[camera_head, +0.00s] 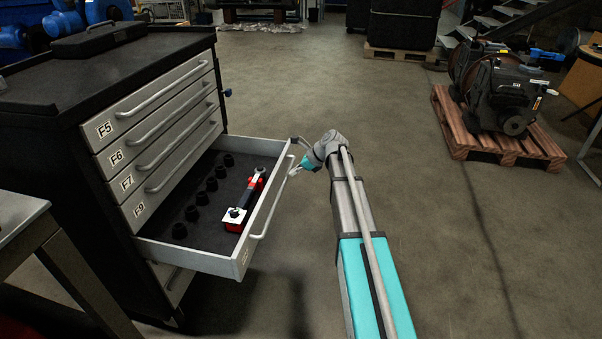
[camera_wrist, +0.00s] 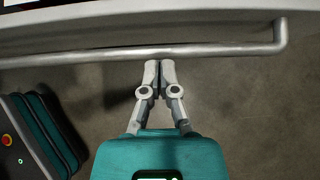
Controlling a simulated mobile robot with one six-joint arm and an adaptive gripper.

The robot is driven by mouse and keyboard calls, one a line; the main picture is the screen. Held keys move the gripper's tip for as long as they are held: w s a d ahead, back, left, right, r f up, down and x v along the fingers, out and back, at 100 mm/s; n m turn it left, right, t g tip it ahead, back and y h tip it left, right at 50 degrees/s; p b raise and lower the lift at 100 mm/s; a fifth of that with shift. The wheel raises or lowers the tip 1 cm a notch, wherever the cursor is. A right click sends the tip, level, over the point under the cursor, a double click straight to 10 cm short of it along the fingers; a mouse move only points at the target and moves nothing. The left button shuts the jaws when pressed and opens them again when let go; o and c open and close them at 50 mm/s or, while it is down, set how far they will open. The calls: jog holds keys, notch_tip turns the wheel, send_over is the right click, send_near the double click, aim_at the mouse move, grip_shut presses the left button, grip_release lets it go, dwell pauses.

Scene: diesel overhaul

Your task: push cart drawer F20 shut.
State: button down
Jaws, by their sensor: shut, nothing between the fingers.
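The grey tool cart has one drawer (camera_head: 262,225) pulled far out below the drawer marked F9. Its own label is too small to read. It holds a row of black sockets (camera_head: 195,208) and a red and black tool (camera_head: 243,203). Its front carries a long bar handle (camera_head: 272,206), which also crosses the top of the wrist view (camera_wrist: 215,50). My gripper (camera_wrist: 160,64) is shut and empty, its fingertips at or just short of the handle bar; contact is unclear. In the head view my gripper (camera_head: 294,171) is at the far end of the drawer front, partly hidden by my wrist.
Drawers F5, F6, F7 and F9 (camera_head: 175,185) above are shut. A black case (camera_head: 98,40) lies on the cart top. A metal table (camera_head: 25,220) stands at the near left. A pallet with an engine (camera_head: 500,105) is at the right. The floor between is clear.

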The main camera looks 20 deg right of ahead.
aim_at(277, 174)
jog(key=shift+w+a+f, duration=0.1)
jog(key=shift+w+a, duration=0.45)
jog(key=shift+a, duration=0.35)
jog(key=shift+w+a, duration=0.5)
jog(key=shift+a, duration=0.4)
jog(key=shift+w, duration=0.15)
